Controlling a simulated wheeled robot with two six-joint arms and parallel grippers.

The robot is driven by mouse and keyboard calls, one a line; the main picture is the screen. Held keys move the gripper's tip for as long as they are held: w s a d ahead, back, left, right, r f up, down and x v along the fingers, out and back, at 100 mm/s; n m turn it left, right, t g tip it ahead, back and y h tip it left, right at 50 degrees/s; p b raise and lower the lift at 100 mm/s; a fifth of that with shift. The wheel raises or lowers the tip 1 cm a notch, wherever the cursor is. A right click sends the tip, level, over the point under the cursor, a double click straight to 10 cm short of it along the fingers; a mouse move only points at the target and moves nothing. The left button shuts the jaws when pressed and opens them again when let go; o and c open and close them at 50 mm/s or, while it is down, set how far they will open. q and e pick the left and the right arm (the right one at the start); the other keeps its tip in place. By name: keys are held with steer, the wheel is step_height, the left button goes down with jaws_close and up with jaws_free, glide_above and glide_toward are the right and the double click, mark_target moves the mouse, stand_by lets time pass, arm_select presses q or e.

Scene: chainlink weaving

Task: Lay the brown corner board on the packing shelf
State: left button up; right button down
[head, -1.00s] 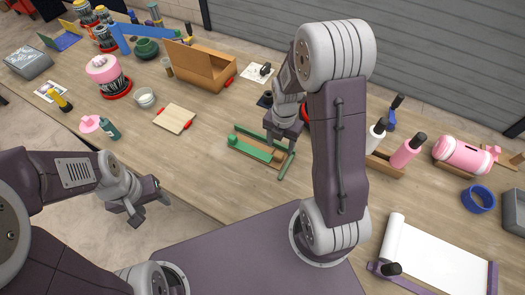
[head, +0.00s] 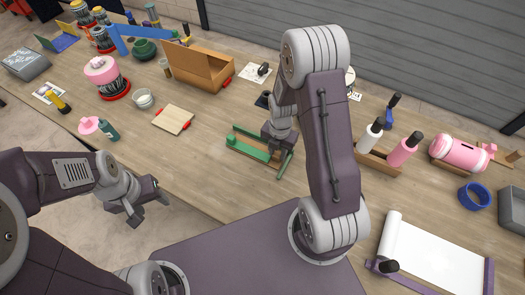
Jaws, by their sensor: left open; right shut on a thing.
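My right gripper (head: 273,150) points down at a low brown and green piece (head: 245,148) near the table's front edge. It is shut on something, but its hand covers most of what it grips. A brown strip shows between the green bars there; I cannot tell whether it is the corner board. My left gripper (head: 143,211) is open and empty, off the table's front edge.
A light wooden board with red ends (head: 174,119) lies left of the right gripper. Bare tabletop lies between the box and the green piece.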

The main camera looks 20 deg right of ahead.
step_height(320, 180, up, 10)
stand_by(0.4)
steer(key=shift+s+a+f+n+b, duration=0.1)
steer(key=shift+a+f+n+b, duration=0.2)
steer(key=shift+a+f+b, duration=0.4)
steer(key=a+m, duration=0.1)
steer(key=m, duration=0.8)
steer(key=f+m, duration=0.1)
steer(key=m, duration=0.8)
steer(key=a+f+m, duration=0.1)
steer(key=m, duration=0.7)
steer(key=shift+a+f+m+b, duration=0.25)
steer(key=shift+a+m+b, duration=0.1)
steer(key=shift+m, duration=0.05)
